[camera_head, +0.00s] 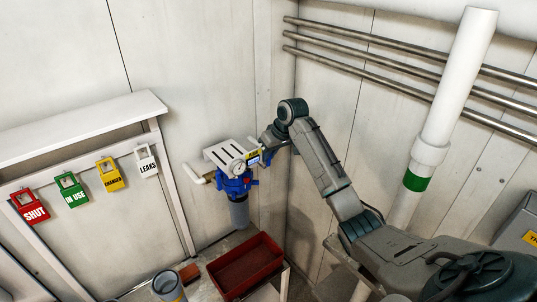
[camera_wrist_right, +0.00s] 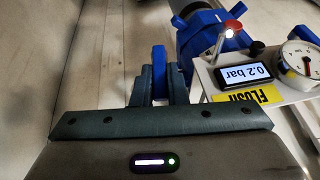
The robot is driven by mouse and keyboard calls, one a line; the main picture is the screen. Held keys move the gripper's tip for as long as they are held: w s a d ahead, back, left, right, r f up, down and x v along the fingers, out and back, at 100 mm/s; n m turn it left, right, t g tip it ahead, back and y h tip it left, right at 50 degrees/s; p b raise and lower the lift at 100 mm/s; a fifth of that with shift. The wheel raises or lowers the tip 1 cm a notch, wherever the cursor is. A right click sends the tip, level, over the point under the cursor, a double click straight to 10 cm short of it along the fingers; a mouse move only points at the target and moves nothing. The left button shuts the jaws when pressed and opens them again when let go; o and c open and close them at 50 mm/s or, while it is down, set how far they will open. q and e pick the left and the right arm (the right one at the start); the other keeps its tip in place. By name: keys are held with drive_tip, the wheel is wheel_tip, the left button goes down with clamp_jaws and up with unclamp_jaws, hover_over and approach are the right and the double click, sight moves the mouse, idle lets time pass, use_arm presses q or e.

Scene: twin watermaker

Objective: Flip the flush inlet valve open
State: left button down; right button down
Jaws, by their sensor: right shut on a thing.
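The flush filter unit stands against the wall in the head view, with a blue housing (camera_head: 236,186) under a white bracket plate (camera_head: 226,154). My right gripper (camera_head: 268,158) reaches its right side. In the right wrist view my right gripper (camera_wrist_right: 160,82) is shut on a blue valve handle (camera_wrist_right: 159,72), which stands upright between the fingers. Beside it is the blue valve body (camera_wrist_right: 205,38). A yellow FLUSH label (camera_wrist_right: 250,96) and a display reading 0.2 bar (camera_wrist_right: 247,72) sit to the right of the handle. My left gripper is not in view.
A pressure gauge (camera_wrist_right: 300,58) is close to the display. A red tray (camera_head: 245,267) lies below the unit. Tags marked SHUT (camera_head: 31,207), IN USE (camera_head: 72,190), CHANGED (camera_head: 109,175) and LEAKS (camera_head: 146,161) hang at left. A white pipe (camera_head: 445,100) stands right of my arm.

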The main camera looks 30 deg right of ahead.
drive_tip(key=shift+w+d+f+m+t+y+b, duration=0.2)
drive_tip(key=shift+d+f+m+y+b, duration=0.45)
drive_tip(key=shift+y+b, duration=1.75)
drive_tip(key=shift+s+d+f+m+t+y+b, duration=0.2)
drive_tip(key=shift+d+f+m+y+b, duration=0.5)
drive_tip(key=shift+y+b, duration=1.75)
drive_tip(key=shift+w+d+f+m+t+y+b, duration=0.25)
drive_tip(key=shift+d+f+m+y+b, duration=0.4)
drive_tip(key=shift+y+b, duration=1.75)
drive_tip(key=shift+s+a+f+y+p, duration=0.1)
drive_tip(key=shift+a+f+y+p, duration=0.05)
drive_tip(key=shift+y+p, duration=0.45)
drive_tip(key=c, duration=1.7)
unclamp_jaws()
